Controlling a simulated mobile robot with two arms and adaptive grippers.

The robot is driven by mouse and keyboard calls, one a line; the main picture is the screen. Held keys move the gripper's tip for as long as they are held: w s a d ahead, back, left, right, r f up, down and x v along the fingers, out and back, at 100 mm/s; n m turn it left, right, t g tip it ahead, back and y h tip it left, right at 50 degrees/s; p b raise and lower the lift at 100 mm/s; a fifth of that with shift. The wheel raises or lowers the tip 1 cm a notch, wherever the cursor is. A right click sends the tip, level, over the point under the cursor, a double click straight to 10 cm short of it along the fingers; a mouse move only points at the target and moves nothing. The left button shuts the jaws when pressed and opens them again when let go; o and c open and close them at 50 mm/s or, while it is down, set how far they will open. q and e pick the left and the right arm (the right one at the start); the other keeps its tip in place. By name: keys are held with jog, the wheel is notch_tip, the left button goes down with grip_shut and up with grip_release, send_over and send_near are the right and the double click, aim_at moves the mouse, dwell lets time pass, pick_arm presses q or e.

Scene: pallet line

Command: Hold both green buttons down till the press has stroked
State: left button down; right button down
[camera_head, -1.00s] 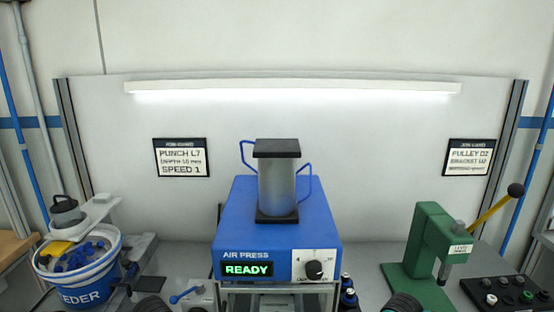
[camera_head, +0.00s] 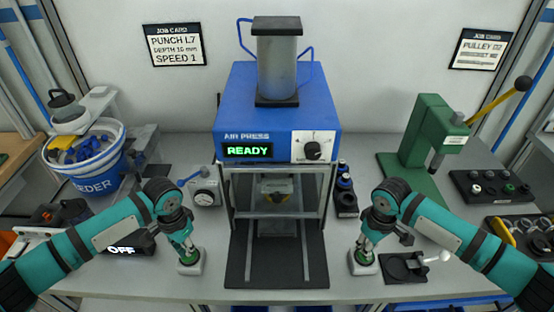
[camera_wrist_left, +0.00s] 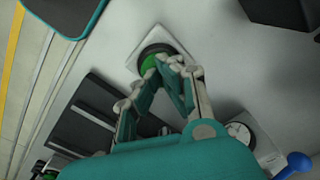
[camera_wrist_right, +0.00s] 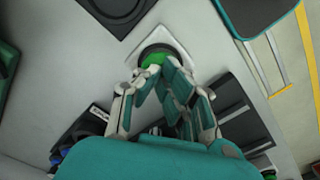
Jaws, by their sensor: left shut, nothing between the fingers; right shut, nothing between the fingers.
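The blue air press (camera_head: 270,110) stands in the middle, its green display (camera_head: 247,151) reading READY. A green button on a white base (camera_head: 190,268) sits on the bench left of the press, and a second on a white base (camera_head: 363,268) sits to the right. My left gripper (camera_head: 186,250) is shut and empty, fingertips at the left green button (camera_wrist_left: 147,65), partly covering it. My right gripper (camera_head: 365,249) is shut and empty, fingertips at the right green button (camera_wrist_right: 153,60), partly covering it. I cannot tell whether either button is pressed down.
A dial gauge (camera_head: 206,192) stands left of the press. Small blue-capped bottles (camera_head: 344,185) stand right of it. A green hand press (camera_head: 430,140) is at the back right and a bucket (camera_head: 90,168) at the left. A black fixture (camera_head: 404,268) lies beside the right button.

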pick_arm(q)
jog(key=shift+f, duration=0.45)
pick_arm(e)
jog(key=shift+f, duration=0.45)
dwell(1.5)
